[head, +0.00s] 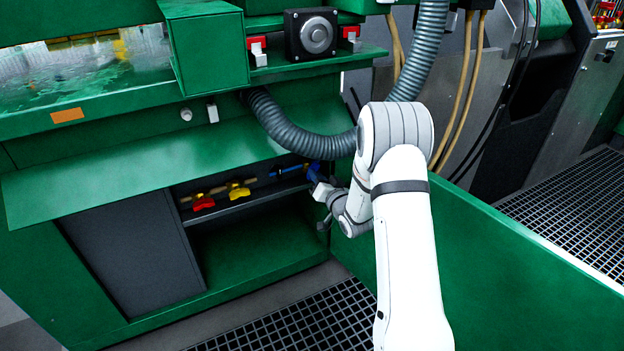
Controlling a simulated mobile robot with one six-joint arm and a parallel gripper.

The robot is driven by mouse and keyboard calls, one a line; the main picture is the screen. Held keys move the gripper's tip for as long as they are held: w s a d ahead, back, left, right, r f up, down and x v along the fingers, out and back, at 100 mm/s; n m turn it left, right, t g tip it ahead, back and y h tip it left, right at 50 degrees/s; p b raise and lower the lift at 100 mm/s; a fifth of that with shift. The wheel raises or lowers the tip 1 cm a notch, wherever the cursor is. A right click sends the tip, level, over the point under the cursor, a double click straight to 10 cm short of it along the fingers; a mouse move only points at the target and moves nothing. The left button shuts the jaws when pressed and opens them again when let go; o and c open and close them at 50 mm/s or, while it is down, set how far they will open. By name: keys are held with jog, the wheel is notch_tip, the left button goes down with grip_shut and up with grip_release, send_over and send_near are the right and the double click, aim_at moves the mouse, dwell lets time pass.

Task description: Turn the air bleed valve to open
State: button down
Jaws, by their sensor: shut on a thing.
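A shelf recess in the green machine holds a row of valves on a pipe. A red valve handle (203,203) is at its left and a yellow valve handle (239,190) is beside it. A blue valve handle (313,172) is at the right end. My gripper (319,184) reaches in from the right and is shut on the blue handle. The fingertips are small in view, so the exact grip and the handle's angle are hard to tell. No label is readable to show which valve is the air bleed valve.
A sloping green panel (150,175) overhangs the recess. A grey corrugated hose (300,138) hangs just above my wrist. A dark panel (130,240) covers the recess's left side. A green wall (500,270) stands at the right. The recess below the valves is empty.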

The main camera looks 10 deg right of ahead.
jog(key=shift+d+n, duration=0.1)
jog(key=shift+n, duration=0.9)
jog(key=n, duration=0.3)
jog(key=shift+n, duration=0.4)
jog(key=c, duration=1.3)
grip_release()
jog(key=shift+s, duration=0.1)
jog(key=v, duration=0.6)
jog(key=shift+s+d, duration=0.1)
jog(key=shift+s, duration=0.3)
